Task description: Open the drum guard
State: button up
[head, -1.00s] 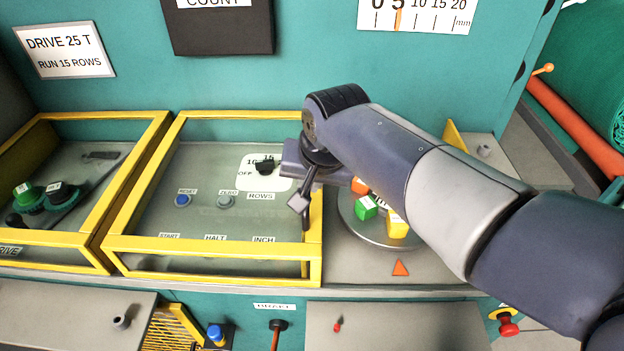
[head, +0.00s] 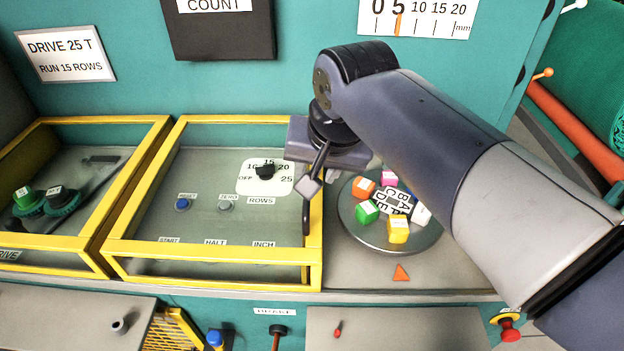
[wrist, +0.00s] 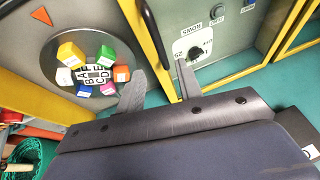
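A yellow-framed clear cover (head: 215,251) stands over the panel with the ROWS dial, and it looks shut. No label in view names the drum guard, so I cannot tell which cover it is. A dark upright bar, like a handle (head: 306,215), is at this cover's right edge; its dark rod also shows in the wrist view (wrist: 152,25). My gripper (head: 322,180) is above that right edge. In the wrist view my gripper (wrist: 160,85) has its fingers apart, with the yellow edge and dark rod beyond the gap. Nothing is held.
A round plate (head: 350,220) with coloured blocks lies right of the cover. A second yellow-framed cover (head: 60,258) stands at the left. A teal wall (head: 120,90) rises behind, with a COUNT box (head: 222,35). A red knob (head: 509,334) is at the lower right.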

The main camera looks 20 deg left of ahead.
jog(key=v, duration=0.3)
jog(key=shift+s+r, duration=0.1)
jog(key=shift+r, duration=0.15)
send_over(317, 211)
jog(key=a, duration=0.1)
jog(key=f, duration=1)
jog(key=shift+s+a, duration=0.15)
jog(key=shift+s, duration=0.05)
jog(key=shift+w+d+r, duration=0.1)
jog(key=shift+w+d, duration=0.05)
jog(key=shift+d, duration=0.4)
